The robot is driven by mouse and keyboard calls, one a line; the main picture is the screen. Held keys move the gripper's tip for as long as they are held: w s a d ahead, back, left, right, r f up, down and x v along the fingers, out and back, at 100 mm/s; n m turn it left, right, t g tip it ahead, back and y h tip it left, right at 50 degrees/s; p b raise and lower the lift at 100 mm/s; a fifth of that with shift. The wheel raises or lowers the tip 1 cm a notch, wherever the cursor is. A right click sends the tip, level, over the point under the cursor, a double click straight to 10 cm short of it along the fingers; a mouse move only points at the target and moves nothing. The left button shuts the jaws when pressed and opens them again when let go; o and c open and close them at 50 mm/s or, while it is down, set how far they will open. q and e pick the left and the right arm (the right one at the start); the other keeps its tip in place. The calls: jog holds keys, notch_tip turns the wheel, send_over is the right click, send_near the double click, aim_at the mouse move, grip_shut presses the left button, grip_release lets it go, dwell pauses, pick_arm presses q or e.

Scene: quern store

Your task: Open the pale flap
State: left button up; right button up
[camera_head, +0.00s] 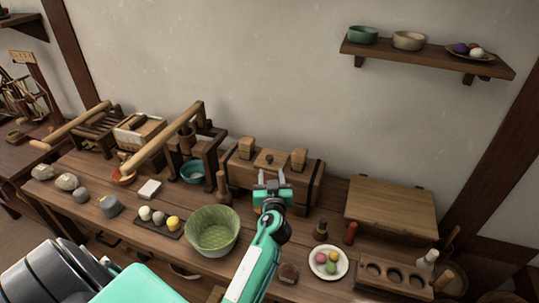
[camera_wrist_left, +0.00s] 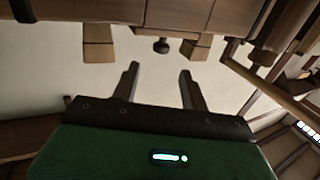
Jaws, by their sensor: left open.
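The palest flap-like panel I see is a light wooden lid (camera_head: 391,207) on a low slanted box at the right of the bench. It lies shut. My left gripper (camera_head: 271,177) is open and empty, well left of that lid, in front of a brown wooden chest (camera_head: 308,187) with two pale blocks and a knob on top. In the left wrist view the open fingers (camera_wrist_left: 158,74) point toward the knob (camera_wrist_left: 161,46) and the blocks, apart from them. The lid cannot be made out in the wrist view. My right gripper is not in view.
Long-handled wooden tools stand at the left. A wall shelf (camera_head: 428,59) hangs above the right side.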

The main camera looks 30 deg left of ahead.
aim_at(270, 158)
pick_arm(q)
jog(key=p+x, duration=0.2)
jog(key=x, duration=0.6)
jog(key=shift+w+a, duration=0.25)
jog(key=shift+w, duration=0.05)
jog(key=shift+w+a, duration=0.3)
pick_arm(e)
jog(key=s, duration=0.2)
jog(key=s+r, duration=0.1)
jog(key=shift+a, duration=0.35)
pick_arm(q)
grip_shut()
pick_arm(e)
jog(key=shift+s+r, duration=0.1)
